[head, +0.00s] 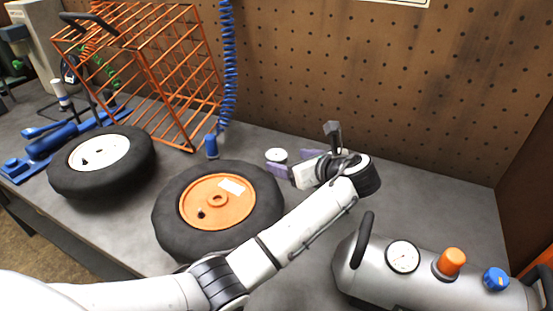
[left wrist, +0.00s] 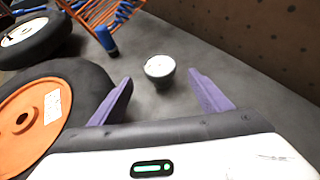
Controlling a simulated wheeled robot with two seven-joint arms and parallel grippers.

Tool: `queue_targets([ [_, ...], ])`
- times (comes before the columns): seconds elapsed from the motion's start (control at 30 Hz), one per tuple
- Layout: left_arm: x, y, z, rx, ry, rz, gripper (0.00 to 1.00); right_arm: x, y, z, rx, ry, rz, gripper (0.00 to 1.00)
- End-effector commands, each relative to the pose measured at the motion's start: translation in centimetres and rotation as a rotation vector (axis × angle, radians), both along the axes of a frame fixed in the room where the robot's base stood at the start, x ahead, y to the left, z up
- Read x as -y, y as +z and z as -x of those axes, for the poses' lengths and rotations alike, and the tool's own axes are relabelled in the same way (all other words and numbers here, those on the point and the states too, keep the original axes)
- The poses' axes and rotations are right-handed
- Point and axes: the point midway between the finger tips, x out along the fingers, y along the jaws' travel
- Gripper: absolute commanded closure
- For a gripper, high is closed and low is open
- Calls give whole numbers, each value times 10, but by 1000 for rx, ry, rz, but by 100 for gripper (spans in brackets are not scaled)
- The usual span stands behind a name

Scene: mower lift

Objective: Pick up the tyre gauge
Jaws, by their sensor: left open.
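A small round thing with a white face and a dark body, which looks like the tyre gauge (head: 276,155), stands on the grey bench near the back wall. It also shows in the left wrist view (left wrist: 159,67), just past the fingertips and roughly centred between them. Its markings are too small to read. My left gripper (head: 292,162) is open, with its purple fingers spread and nothing between them. It is close to the round thing and points at it. My right gripper is in neither view.
An orange-rimmed wheel (head: 217,201) lies left of my left gripper, and a white-rimmed wheel (head: 100,152) lies farther left. An orange wire cage (head: 150,75) and a blue hose end (head: 211,146) stand behind. A silver air tank (head: 420,274) is at the front right.

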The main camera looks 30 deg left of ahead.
Motion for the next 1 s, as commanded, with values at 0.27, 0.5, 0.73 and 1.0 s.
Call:
queue_targets([
  [0.27, -32, -20, -17, -3, 2, 0, 29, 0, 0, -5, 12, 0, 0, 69],
  [0.5, -47, -30, -27, -1, 0, 1, 29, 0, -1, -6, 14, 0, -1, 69],
  [0.73, -47, -30, -28, -1, 0, 1, 32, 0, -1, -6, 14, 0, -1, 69],
  [1.0, -47, -29, -28, 0, -1, 0, 76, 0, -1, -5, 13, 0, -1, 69],
])
